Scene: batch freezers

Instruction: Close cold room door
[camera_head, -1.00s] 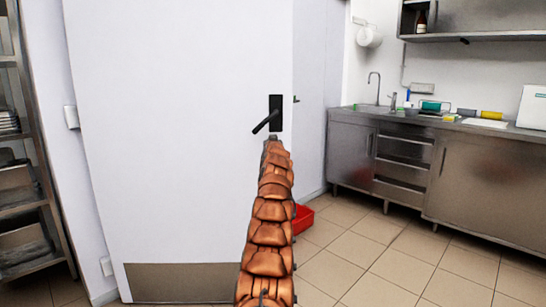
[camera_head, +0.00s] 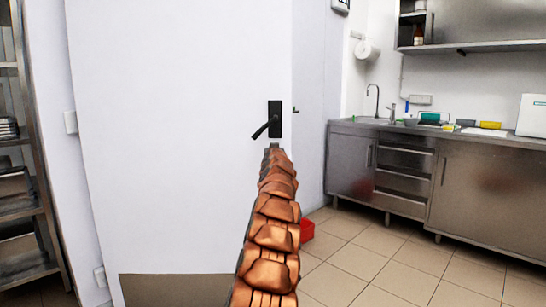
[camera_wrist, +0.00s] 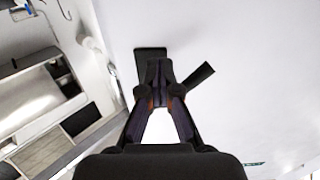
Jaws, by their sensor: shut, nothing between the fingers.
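The cold room door (camera_head: 180,130) is a tall white panel with a grey kick plate (camera_head: 172,288) at its foot, left of centre in the head view. Its black handle (camera_head: 274,119) sits near the door's right edge, with the lever slanting down left. The edge stands in front of a white wall; I cannot tell how wide the gap is. My gripper (camera_head: 272,148) is just below the handle in the head view. In the wrist view my gripper (camera_wrist: 158,66) is shut and empty, its tips in front of the handle plate (camera_wrist: 150,53), beside the lever (camera_wrist: 202,74). Contact is unclear.
A metal shelf rack (camera_head: 22,190) stands at the far left. A steel counter with cabinets (camera_head: 480,190) and a sink runs along the right. A red object (camera_head: 307,229) lies on the floor, partly hidden by my arm. The tiled floor (camera_head: 400,265) at the right is clear.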

